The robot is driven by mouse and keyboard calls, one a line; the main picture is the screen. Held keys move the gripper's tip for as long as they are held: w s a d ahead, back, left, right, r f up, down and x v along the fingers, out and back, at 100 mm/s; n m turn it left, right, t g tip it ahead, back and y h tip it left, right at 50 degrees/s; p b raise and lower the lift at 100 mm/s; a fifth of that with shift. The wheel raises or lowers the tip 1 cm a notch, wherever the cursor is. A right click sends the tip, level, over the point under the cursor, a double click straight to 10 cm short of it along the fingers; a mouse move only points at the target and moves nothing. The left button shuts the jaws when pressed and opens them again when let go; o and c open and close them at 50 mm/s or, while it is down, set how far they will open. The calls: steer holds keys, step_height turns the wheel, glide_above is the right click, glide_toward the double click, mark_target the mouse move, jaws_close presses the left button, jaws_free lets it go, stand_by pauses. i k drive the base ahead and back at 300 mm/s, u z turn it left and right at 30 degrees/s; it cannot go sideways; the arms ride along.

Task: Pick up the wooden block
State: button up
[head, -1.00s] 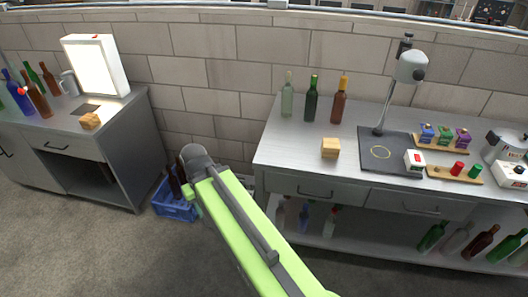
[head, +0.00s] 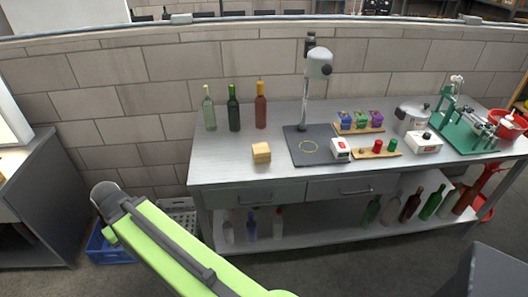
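A small light wooden block (head: 261,153) sits on the grey workbench top (head: 225,163), near its front left part and left of the dark mat. Nothing touches it from above. My green arm reaches up from the bottom of the head view and ends in a grey rounded joint, left of the bench and well apart from the block. No gripper fingers can be made out.
Three bottles (head: 234,107) stand behind the block. Right of it are a dark mat (head: 303,133) under a lamp (head: 319,66), a small white box (head: 340,149) and a rack of coloured pieces (head: 359,122). A blue crate (head: 108,249) stands on the floor at left.

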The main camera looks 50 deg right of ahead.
mark_target(262, 153)
steer(key=z, duration=0.2)
steer(key=i, duration=0.9)
steer(key=u, duration=0.3)
